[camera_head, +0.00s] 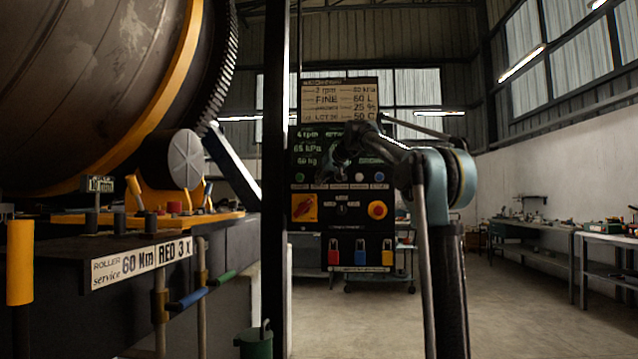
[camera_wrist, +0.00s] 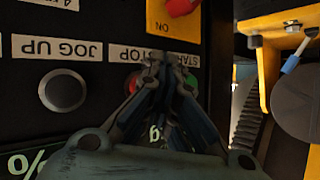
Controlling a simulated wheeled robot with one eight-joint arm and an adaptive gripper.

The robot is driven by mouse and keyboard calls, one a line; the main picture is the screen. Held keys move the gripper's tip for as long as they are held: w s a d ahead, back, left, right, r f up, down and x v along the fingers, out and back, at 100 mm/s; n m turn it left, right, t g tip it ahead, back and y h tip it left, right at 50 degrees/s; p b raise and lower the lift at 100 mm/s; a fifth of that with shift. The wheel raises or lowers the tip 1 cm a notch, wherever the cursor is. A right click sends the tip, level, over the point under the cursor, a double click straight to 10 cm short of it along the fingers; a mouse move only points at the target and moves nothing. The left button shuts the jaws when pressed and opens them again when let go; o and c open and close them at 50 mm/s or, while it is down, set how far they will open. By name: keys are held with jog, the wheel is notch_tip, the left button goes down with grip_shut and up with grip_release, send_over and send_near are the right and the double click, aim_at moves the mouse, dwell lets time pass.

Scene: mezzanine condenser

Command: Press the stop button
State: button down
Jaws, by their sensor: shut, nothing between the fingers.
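The control panel (camera_head: 343,225) stands upright in the middle of the head view. In the wrist view, which is upside down, the red stop button (camera_wrist: 133,81) shows partly, just left of my fingers. Its STOP label (camera_wrist: 150,54) is partly covered by the fingertips. My gripper (camera_wrist: 153,62) is shut and empty, its tips close to the panel between the red button and the green start button (camera_wrist: 191,82). I cannot tell whether the tips touch the panel. In the head view my gripper (camera_head: 328,174) covers the stop button; the green start button (camera_head: 299,177) shows to its left.
The jog up button (camera_wrist: 62,90) is left of the stop button in the wrist view. Below the button row are a red rotary switch (camera_head: 304,208) and a red knob on yellow (camera_head: 377,210). A dark post (camera_head: 275,200) stands left of the panel.

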jog(key=shift+w, duration=0.4)
dwell(0.3)
jog(key=shift+s, duration=0.9)
jog(key=shift+s+a, duration=0.1)
jog(key=shift+s, duration=2.4)
jog(key=s+d+f+m+g+h, duration=0.1)
jog(key=s+d+f+g+h, duration=0.1)
jog(key=s+d+f, duration=0.7)
jog(key=s+d+f+m+g+h, duration=0.1)
jog(key=s+d+f, duration=0.7)
jog(key=s+f, duration=1.6)
jog(key=s+d+f+m+g+h, duration=0.2)
jog(key=s+d+f+g+h, duration=0.2)
jog(key=s+d+f, duration=0.5)
jog(key=s+f, duration=0.4)
jog(key=f, duration=0.4)
jog(key=s+f, duration=0.4)
jog(key=f, duration=0.5)
jog(key=shift+s+d+f+g, duration=0.25)
jog(key=shift+d+f+g, duration=0.05)
jog(key=shift+d+g, duration=0.1)
